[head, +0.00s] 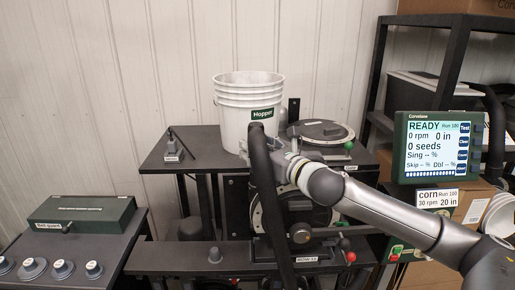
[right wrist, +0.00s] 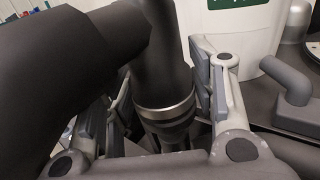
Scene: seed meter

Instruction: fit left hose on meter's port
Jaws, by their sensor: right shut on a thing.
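My right gripper (head: 273,147) is shut on a thick black hose (head: 264,185) in front of the hopper. The hose hangs from its bent top past the meter to the bottom edge. In the right wrist view, the gripper (right wrist: 163,90) has one finger on each side of the hose (right wrist: 160,50), near a metal band (right wrist: 166,109). The meter (head: 303,213), with a pale round rim, stands behind the hose and is partly covered by it and my right arm. I cannot make out the meter's port or the hose's far end. My left gripper is not in view.
A white hopper bucket (head: 230,122) stands on the dark bench (head: 205,155) behind the hose. A grey elbow fitting (right wrist: 294,90) is at the right wrist view's right. A monitor (head: 438,148) stands at right; a green box (head: 80,212) and several knobs are at left.

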